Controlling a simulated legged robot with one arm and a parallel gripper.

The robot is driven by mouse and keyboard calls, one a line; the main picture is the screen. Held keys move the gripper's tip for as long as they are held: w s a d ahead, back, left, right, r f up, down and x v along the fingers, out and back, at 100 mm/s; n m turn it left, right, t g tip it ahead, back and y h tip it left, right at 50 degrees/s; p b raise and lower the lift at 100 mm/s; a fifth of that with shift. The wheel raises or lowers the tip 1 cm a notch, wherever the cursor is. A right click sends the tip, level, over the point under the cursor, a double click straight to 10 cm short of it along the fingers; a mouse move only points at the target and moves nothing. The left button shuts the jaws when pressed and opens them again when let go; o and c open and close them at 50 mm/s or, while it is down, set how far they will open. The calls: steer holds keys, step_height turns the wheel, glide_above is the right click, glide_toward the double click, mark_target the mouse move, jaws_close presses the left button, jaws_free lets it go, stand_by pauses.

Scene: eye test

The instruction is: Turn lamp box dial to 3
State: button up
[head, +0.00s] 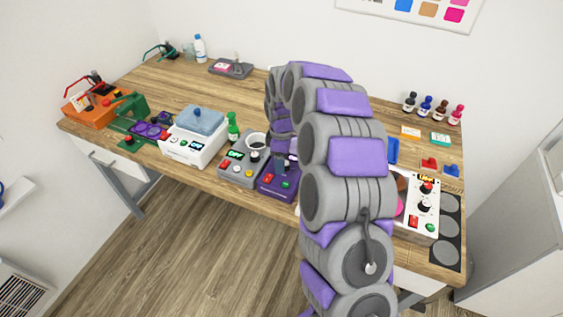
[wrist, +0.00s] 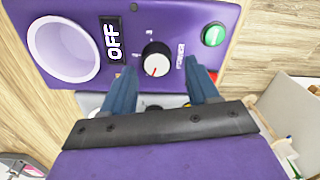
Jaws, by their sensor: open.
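A purple box (wrist: 225,20) fills the top of the wrist view. It has a black dial (wrist: 155,58) with a light pointer line, red at one end, toward the picture's bottom. Small marks around the dial are too small to read. A display (wrist: 113,40) beside it reads OFF. My gripper (wrist: 161,70) is open, with one blue finger on each side of the dial; contact cannot be told. In the head view the purple box (head: 266,186) is at the table's front edge, partly behind my arm. I cannot read a lamp label on it.
The box also has a pale round cup (wrist: 63,50) and a green button (wrist: 214,35). In the head view a grey box (head: 235,172) stands close at its left. A white box (head: 425,210) with knobs is at the right.

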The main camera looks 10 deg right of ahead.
steer(key=shift+d+f, duration=0.1)
steer(key=shift+f, duration=0.2)
steer(key=shift+d, duration=0.6)
steer(key=shift+a, duration=0.5)
steer(key=c, duration=0.6)
steer(key=shift+d, duration=0.15)
steer(key=c, duration=0.4)
